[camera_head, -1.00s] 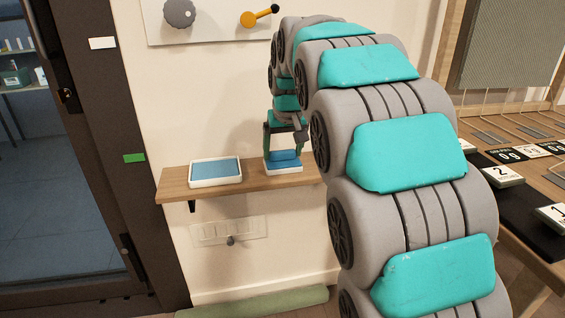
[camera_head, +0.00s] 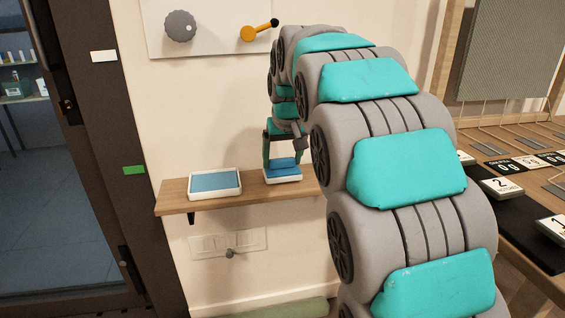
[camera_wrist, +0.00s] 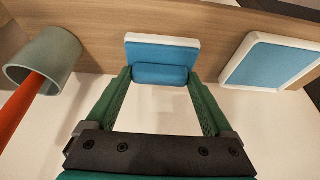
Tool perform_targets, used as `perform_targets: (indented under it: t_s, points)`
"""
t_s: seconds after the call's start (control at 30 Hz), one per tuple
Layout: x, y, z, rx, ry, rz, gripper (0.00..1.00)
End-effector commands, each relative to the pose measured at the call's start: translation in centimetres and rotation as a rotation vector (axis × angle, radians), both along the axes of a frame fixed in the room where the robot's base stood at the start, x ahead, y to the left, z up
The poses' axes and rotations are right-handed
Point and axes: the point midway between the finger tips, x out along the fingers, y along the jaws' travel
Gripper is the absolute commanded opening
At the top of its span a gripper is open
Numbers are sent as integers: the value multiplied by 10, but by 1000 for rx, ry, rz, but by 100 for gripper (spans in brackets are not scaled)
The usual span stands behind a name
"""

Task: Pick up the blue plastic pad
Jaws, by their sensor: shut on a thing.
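A blue pad (camera_wrist: 161,75) is between the fingertips of my gripper (camera_wrist: 160,77) in the wrist view. My gripper is shut on its two ends. The pad also shows in the head view (camera_head: 283,163), just above a small white tray (camera_head: 283,179) on the wall shelf. This white tray, with a blue inside, shows behind the pad in the wrist view (camera_wrist: 160,36). I cannot tell whether the pad still touches the tray.
A second white tray with a blue inside (camera_head: 215,183) stands on the wooden shelf (camera_head: 176,203), to the left in the head view. A grey-green cup (camera_wrist: 47,57) with an orange stick (camera_wrist: 22,100) is at the left in the wrist view. A wall panel (camera_head: 212,28) hangs above.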

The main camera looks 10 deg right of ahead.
Motion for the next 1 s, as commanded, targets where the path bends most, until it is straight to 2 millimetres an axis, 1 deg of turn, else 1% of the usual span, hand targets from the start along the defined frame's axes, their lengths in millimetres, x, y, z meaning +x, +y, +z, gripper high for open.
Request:
perform_targets:
  t_s: [0.33, 0.37, 0.67, 0.77, 0.87, 0.97, 1.0]
  points:
    - [0, 0, 26, 0, -1, 0, 31]
    - [-2, 0, 26, 0, 0, 0, 31]
    - [-28, 4, 28, 0, 1, 0, 31]
    - [-39, 5, 28, 0, 4, 0, 31]
    - [-54, 7, 30, 0, 2, 0, 31]
    - [-72, 10, 32, 0, 1, 0, 31]
    - [-80, 11, 32, 0, 3, 0, 31]
